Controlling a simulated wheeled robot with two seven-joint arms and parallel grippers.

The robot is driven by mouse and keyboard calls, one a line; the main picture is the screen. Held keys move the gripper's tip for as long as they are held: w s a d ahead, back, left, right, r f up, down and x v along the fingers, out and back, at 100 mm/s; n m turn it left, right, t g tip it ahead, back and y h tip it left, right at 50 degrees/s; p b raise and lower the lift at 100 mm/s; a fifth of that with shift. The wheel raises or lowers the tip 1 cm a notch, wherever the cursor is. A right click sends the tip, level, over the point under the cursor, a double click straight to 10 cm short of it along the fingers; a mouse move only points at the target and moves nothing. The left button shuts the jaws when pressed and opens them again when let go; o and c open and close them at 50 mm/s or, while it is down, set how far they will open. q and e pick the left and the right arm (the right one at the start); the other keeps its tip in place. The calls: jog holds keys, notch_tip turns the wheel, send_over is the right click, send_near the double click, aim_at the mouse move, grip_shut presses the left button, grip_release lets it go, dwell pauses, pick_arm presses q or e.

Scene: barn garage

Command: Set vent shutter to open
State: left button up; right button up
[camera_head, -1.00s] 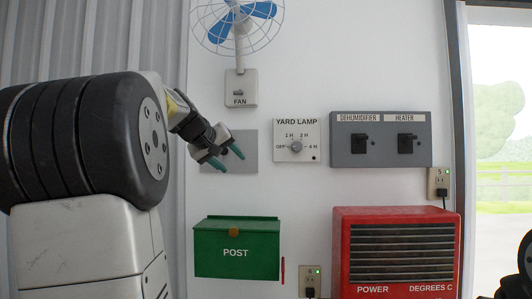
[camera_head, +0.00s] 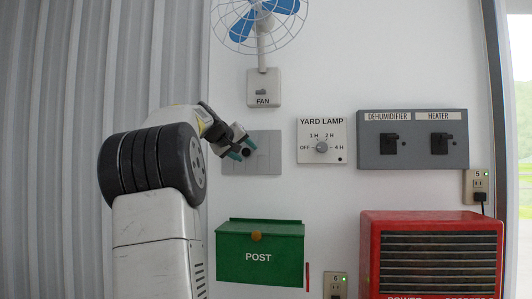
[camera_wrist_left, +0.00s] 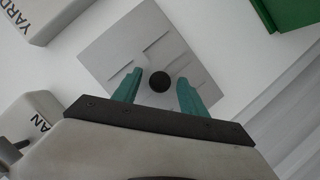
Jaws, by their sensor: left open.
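The vent shutter is a light grey square plate (camera_head: 266,158) with slots, fixed on the white wall below the fan; it also shows in the left wrist view (camera_wrist_left: 130,45). A round black knob (camera_head: 246,152) stands on it, left of the plate's middle in the head view. The knob also shows in the left wrist view (camera_wrist_left: 159,82). My left gripper (camera_head: 242,149) is open in front of the plate. In the left wrist view its teal fingers (camera_wrist_left: 160,86) appear on either side of the knob, with gaps. Contact is not visible. My right gripper is out of view.
The fan switch (camera_head: 262,89) is above the plate. The yard lamp dial (camera_head: 322,147) and the dehumidifier and heater switch box (camera_head: 412,155) are to the right. A green post box (camera_head: 259,270) and red heater (camera_head: 431,222) are below.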

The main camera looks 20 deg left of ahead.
pick_arm(q)
grip_shut()
dwell(1.4)
